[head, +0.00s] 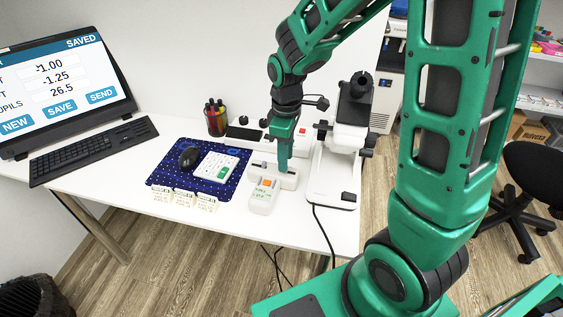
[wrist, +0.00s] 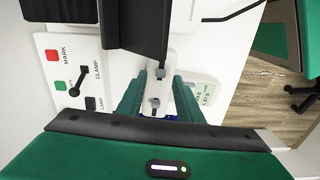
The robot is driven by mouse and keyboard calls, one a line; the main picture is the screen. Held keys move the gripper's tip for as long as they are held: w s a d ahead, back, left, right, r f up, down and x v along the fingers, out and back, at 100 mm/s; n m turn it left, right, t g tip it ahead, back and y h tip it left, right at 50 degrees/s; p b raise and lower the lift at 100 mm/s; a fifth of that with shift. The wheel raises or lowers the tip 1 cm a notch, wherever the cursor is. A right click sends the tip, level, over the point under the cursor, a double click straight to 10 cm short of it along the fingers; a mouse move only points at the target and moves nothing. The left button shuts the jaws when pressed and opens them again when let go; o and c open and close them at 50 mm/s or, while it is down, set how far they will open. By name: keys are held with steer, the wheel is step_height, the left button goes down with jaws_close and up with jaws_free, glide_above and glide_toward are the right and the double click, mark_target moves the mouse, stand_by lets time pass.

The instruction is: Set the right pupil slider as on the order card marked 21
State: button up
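My gripper (head: 283,168) points down over a white measuring device (head: 257,171) on the desk. In the wrist view my gripper (wrist: 158,88) is open, its green fingers apart. A small grey slider knob (wrist: 155,103) shows between them, and contact cannot be told. A second grey knob (wrist: 160,73) sits farther up the same white track. The device's display (wrist: 205,95) shows two small values that I cannot read surely. Several small order cards (head: 182,197) stand at the desk's front edge; their marks are too small to read.
The monitor (head: 62,80) shows -1.00, -1.25 and pupils 26.5, with SAVED on top. A blue mat (head: 165,180) holds a mouse (head: 189,157) and a white keypad (head: 215,166). A white instrument (head: 325,183) stands close right of the device. A panel labelled MARK and CLAMP (wrist: 75,75) is beside my gripper.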

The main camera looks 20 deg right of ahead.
steer(key=shift+f, duration=1.3)
steer(key=shift+c, duration=0.4)
jaws_close()
steer(key=shift+d, duration=0.1)
steer(key=shift+o, duration=0.4)
jaws_free()
steer(key=shift+r, duration=0.15)
step_height(320, 180, up, 10)
steer(key=shift+r, duration=0.25)
